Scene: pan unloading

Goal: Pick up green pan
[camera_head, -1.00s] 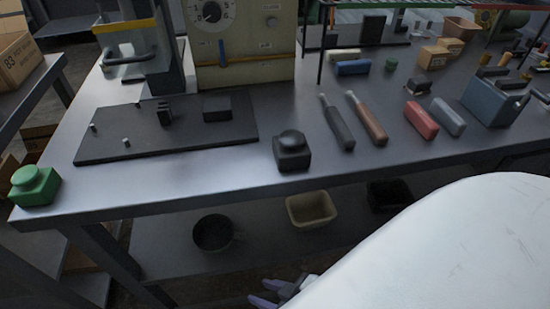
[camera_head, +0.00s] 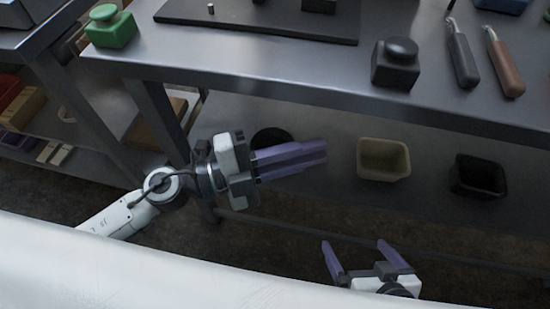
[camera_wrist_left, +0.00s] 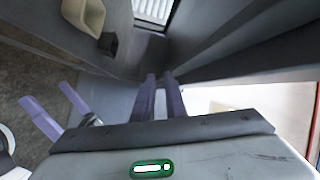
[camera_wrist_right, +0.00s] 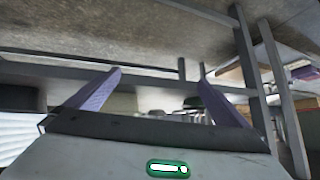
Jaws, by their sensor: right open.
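No clearly green pan shows. A green block with a round knob (camera_head: 110,30) sits on the bench's left front corner in the head view. A dark round pot (camera_head: 267,139) is on the lower shelf, mostly hidden behind my left gripper. My left gripper (camera_head: 325,153) is in front of the lower shelf, pointing right and empty. Its fingers lie close together, with a narrow gap in the left wrist view (camera_wrist_left: 160,80). My right gripper (camera_head: 354,244) is open and empty, lower and nearer, fingers pointing up the picture. Its spread fingers show in the right wrist view (camera_wrist_right: 158,72).
A beige bin (camera_head: 383,160) and a black bin (camera_head: 479,178) stand on the lower shelf. The bench edge (camera_head: 300,88) overhangs it. A black knobbed block (camera_head: 396,65) and two handled tools are on top. A bench leg (camera_head: 155,105) stands left of my left gripper.

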